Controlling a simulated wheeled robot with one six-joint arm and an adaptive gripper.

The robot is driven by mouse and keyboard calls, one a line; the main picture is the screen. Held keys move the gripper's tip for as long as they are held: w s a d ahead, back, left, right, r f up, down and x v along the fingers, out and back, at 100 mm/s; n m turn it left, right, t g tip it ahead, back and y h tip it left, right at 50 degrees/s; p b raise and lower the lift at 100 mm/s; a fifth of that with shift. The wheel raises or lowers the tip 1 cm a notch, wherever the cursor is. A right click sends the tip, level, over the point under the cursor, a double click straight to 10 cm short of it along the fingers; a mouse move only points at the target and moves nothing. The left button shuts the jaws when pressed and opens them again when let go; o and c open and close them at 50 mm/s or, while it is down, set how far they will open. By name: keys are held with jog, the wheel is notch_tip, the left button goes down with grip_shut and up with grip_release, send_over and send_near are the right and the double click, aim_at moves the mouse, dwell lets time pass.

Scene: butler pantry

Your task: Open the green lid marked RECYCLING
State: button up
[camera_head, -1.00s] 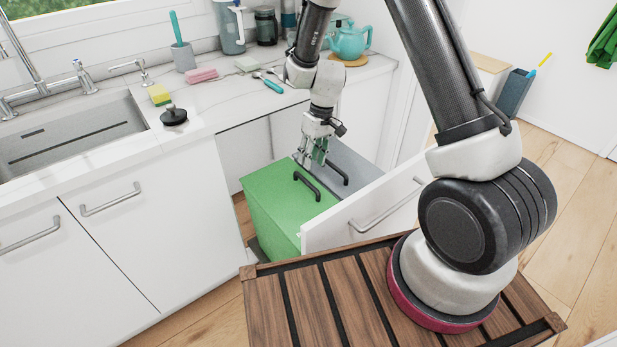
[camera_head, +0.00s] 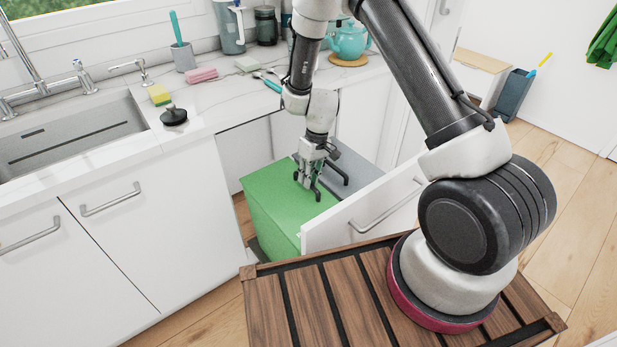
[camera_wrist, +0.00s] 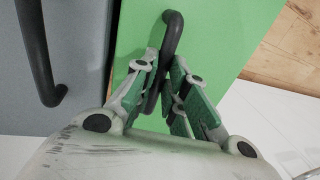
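The green lid (camera_head: 272,193) covers a green bin in the pulled-out drawer; no RECYCLING lettering is legible. Its black bar handle (camera_wrist: 174,25) shows in the wrist view, running down between the two fingers of my gripper (camera_wrist: 165,62). In the head view my gripper (camera_head: 307,182) points down at this handle, low over the lid. The fingers straddle the bar with little room on either side; I cannot tell whether they press on it. The lid looks flat and closed. Part of the handle is hidden behind the fingers.
A grey lid (camera_head: 352,165) with its own black handle (camera_wrist: 40,55) lies right beside the green one. The white drawer front (camera_head: 362,215) stands in front of the bins. The counter (camera_head: 225,105) overhangs behind, with a teal teapot (camera_head: 350,42) on it.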

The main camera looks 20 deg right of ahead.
aim_at(298, 196)
grip_shut()
jog(key=shift+s+a+r, duration=0.1)
jog(key=shift+a+r, duration=0.2)
jog(key=shift+r, duration=0.4)
jog(key=s+a+r, duration=0.4)
jog(key=a+r, duration=0.4)
jog(key=s+a+t+h, duration=0.1)
jog(key=s+a+h, duration=0.1)
jog(key=a+h, duration=0.2)
jog(key=s+a+t+h, duration=0.2)
jog(key=a+h, duration=0.2)
jog(key=a, duration=0.4)
jog(key=shift+s+a+f, duration=0.25)
jog(key=shift+s+f, duration=0.05)
jog(key=o, duration=0.7)
grip_release()
jog(key=shift+s+a, duration=0.1)
jog(key=shift+a, duration=0.1)
